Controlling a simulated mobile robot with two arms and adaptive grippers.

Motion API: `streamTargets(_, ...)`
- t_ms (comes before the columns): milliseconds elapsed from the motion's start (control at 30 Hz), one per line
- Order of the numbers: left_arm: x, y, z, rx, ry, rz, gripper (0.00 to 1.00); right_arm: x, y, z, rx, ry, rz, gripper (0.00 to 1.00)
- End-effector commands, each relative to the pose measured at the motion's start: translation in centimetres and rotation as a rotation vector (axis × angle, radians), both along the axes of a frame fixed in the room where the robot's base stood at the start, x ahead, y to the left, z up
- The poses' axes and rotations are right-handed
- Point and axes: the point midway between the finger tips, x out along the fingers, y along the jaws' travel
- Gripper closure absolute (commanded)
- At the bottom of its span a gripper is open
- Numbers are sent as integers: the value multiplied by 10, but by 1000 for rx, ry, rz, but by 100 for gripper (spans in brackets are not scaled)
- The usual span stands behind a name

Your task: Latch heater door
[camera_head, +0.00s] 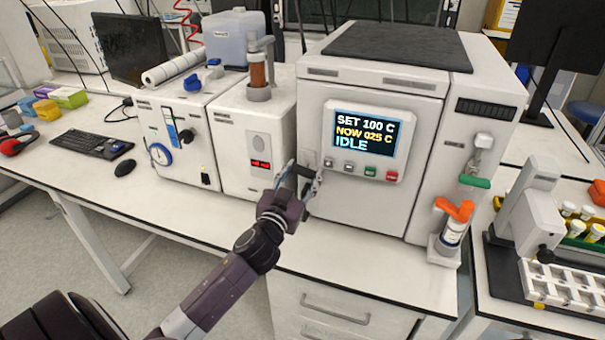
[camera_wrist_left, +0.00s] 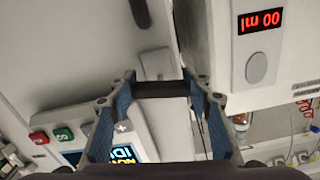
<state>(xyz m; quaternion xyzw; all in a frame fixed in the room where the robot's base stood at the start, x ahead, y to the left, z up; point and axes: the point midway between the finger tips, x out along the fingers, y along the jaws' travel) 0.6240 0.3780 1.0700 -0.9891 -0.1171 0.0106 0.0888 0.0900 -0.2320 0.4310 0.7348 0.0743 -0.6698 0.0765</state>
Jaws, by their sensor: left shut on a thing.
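The heater (camera_head: 398,45) is the large white box with a dark top in the middle of the bench. Its door (camera_head: 370,218) is the front panel and looks closed or nearly so; I cannot tell whether it is latched. The dark handle (camera_head: 303,171) is at the door's left edge. My left gripper (camera_head: 298,180) is shut on this handle. In the left wrist view the handle (camera_wrist_left: 163,89) is a black bar between the blue-padded fingers, with a pale block behind it. My right gripper is not in view.
The heater's display (camera_head: 364,133) reads SET 100 C, NOW 025 C, IDLE. A white unit (camera_head: 259,175) with a small red readout stands close on the left of the handle. The keyboard (camera_head: 78,150) lies far left.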

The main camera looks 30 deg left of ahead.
Motion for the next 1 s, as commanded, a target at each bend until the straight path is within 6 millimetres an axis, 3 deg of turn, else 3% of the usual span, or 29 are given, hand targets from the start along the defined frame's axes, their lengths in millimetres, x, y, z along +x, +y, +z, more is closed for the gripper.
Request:
streamTargets(367,0,1,1,151,37,0,79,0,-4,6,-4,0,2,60)
streamTargets(1000,-1,3,3,732,177,0,79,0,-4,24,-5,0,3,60)
